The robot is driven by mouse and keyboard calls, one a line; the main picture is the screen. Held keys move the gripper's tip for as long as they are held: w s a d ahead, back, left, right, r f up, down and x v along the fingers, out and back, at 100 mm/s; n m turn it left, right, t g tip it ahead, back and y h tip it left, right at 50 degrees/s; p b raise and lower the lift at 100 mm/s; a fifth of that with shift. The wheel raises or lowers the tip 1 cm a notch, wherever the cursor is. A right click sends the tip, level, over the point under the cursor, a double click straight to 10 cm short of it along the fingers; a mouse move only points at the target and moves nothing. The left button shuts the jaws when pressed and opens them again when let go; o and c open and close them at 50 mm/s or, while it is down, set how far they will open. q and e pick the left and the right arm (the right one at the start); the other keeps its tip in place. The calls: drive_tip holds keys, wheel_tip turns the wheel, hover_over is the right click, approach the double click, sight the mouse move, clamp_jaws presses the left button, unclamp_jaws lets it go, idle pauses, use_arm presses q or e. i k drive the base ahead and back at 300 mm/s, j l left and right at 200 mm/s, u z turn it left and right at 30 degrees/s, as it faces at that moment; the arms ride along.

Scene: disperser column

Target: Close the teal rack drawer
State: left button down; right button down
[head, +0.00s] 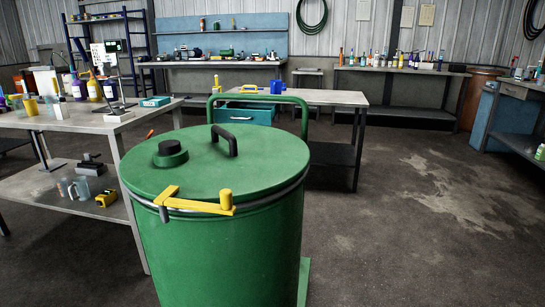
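A teal drawer (243,116) shows behind the green drum, under the grey-topped table (320,98) in the middle of the room. The drum's green hoop handle crosses in front of it, and the drum hides its lower part. At this distance I cannot tell how far the drawer stands out. Neither of my grippers is in view.
The green drum (215,240) with a yellow lever (195,203) stands close in front. A cluttered workbench (95,125) is at the left. Open concrete floor (430,200) lies to the right. Benches line the back wall.

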sight(233, 111)
drive_tip(key=l+u, duration=0.1)
drive_tip(key=l, duration=0.45)
drive_tip(key=i+l+u, duration=0.1)
drive_tip(key=l, duration=0.5)
drive_tip(key=i+l+u, duration=0.1)
drive_tip(key=l, duration=0.25)
drive_tip(key=i+l, duration=0.2)
drive_tip(key=l, duration=0.15)
drive_tip(key=i+l+u, duration=0.15)
drive_tip(key=l, duration=0.2)
drive_tip(key=i+l+u, duration=0.1)
drive_tip(key=i+l, duration=0.25)
drive_tip(key=i+l+u, duration=0.15)
drive_tip(key=i+l, duration=0.15)
drive_tip(key=l, duration=0.25)
drive_tip(key=i+l+u, duration=0.1)
drive_tip(key=i+l, duration=0.25)
drive_tip(key=l, duration=0.15)
drive_tip(key=i+l+u, duration=0.15)
drive_tip(key=l, duration=0.4)
drive_tip(key=i+l+u, duration=0.1)
drive_tip(key=i+l, duration=0.25)
drive_tip(key=l, duration=0.2)
drive_tip(key=i+l+u, duration=0.15)
drive_tip(key=l, duration=0.45)
drive_tip(key=i+l+u, duration=0.1)
drive_tip(key=i+l, duration=0.2)
drive_tip(key=l, duration=0.3)
drive_tip(key=i+l+u, duration=0.15)
drive_tip(key=l, duration=0.5)
